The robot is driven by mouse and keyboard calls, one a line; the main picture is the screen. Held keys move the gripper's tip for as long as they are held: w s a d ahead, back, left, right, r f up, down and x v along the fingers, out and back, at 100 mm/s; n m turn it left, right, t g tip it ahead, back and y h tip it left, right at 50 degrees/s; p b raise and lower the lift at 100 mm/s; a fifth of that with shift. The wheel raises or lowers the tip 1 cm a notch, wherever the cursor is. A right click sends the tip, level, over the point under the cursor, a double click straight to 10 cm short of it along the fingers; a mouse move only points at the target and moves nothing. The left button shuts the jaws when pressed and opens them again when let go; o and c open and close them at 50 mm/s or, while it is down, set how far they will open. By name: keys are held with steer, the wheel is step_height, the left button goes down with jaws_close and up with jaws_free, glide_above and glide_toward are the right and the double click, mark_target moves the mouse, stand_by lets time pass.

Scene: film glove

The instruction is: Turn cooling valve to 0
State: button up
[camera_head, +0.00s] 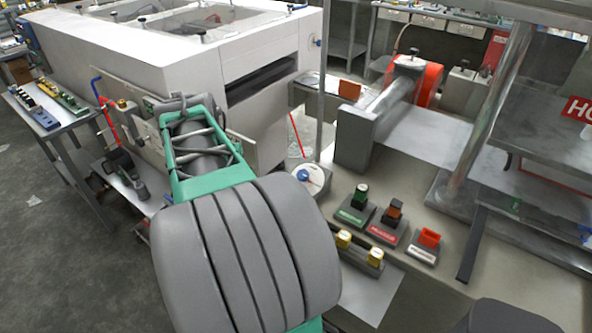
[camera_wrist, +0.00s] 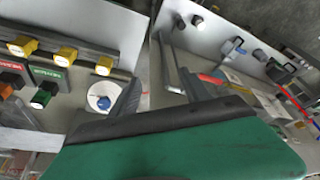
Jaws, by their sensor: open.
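A round white dial (camera_head: 315,182) sits on the workbench, behind and left of the control buttons. In the wrist view the dial (camera_wrist: 93,103) carries a blue knob (camera_wrist: 103,102) at its centre. No label or number on it is readable, so I cannot confirm it is the cooling valve or tell its setting. My gripper (camera_head: 185,103) is at the left of the dial in the head view, over the side of the white machine. In the wrist view my gripper (camera_wrist: 160,90) has its two dark fingers apart with nothing held. The dial lies outside them, beside the left finger.
Green, red and orange controls (camera_head: 395,213) and yellow handles (camera_head: 344,239) stand close to the dial on the bench. A large white machine (camera_head: 200,65) stands behind my arm. A metal post (camera_head: 485,120) rises at right. Open floor (camera_head: 60,240) lies at left.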

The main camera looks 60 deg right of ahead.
mark_target(303, 173)
steer(key=s+d+m+g, duration=0.1)
steer(key=s+d+m, duration=0.2)
steer(key=s+d, duration=0.35)
steer(key=s+d+m+g, duration=0.1)
steer(key=s+d+m, duration=0.3)
steer(key=d, duration=0.5)
steer(key=shift+h, duration=0.4)
steer(key=x, duration=0.6)
steer(key=shift+s+d+f+p, duration=0.15)
steer(key=shift+s+f+p, duration=0.05)
steer(key=shift+s+p, duration=0.2)
steer(key=shift+d+f, duration=0.2)
steer(key=shift+f, duration=0.3)
steer(key=shift+c, duration=0.4)
jaws_close()
